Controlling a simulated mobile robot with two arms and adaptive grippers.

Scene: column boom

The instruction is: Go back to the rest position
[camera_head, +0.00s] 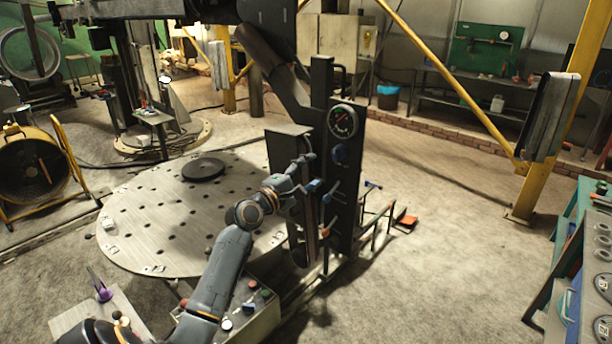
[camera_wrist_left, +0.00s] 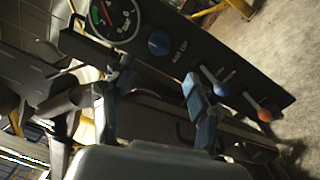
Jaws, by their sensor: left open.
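My left arm reaches up from the bottom of the head view, and its gripper (camera_head: 308,172) is in front of a tall black control panel (camera_head: 346,190). The gripper is open, with two blue-tipped fingers (camera_wrist_left: 158,98) apart in the left wrist view and nothing visible between them. The panel carries a round gauge (camera_head: 342,122), a blue knob (camera_head: 339,153), a blue-tipped lever (camera_wrist_left: 221,89) and an orange-tipped lever (camera_wrist_left: 264,115). I cannot tell whether a finger touches the panel. My right gripper is not in view.
A round perforated plate (camera_head: 160,222) lies left of the panel. A yellow fan (camera_head: 32,165) stands at far left. A yellow post (camera_head: 560,120) and a gauge bench (camera_head: 592,250) are at right. The floor (camera_head: 450,230) between panel and bench is mostly clear.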

